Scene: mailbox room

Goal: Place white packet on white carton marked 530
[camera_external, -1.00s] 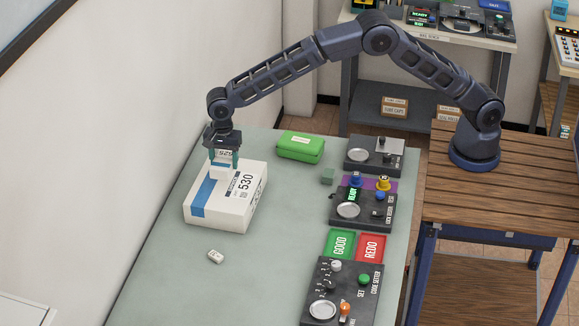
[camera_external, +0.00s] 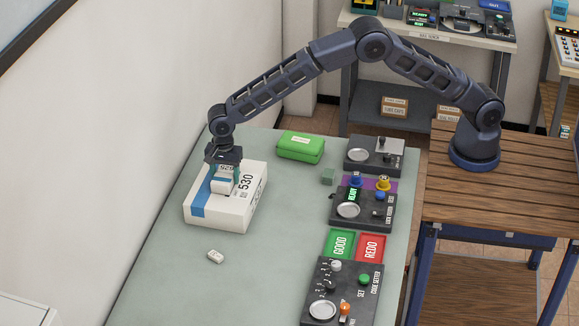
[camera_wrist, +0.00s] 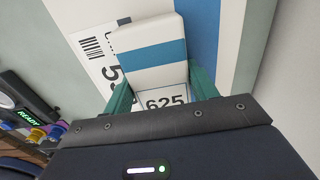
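The white carton marked 530 (camera_external: 232,212) lies flat on the grey-green table, with a blue band at its left. Its band and printed label also fill the back of the wrist view (camera_wrist: 232,35). The white packet (camera_external: 222,187) has a blue stripe and a 625 label; it is over the middle of the carton's top. In the wrist view the packet (camera_wrist: 150,75) sits between the two teal fingers of my gripper (camera_external: 224,172), which appear shut on it. Whether the packet's underside touches the carton is hidden.
A small white labelled block (camera_external: 216,256) lies in front of the carton. A green case (camera_external: 300,147) is behind, and a small green cube (camera_external: 327,176) to the right. Dark control panels (camera_external: 361,208) and GOOD (camera_external: 339,245) and REDO (camera_external: 371,248) pads line the right edge.

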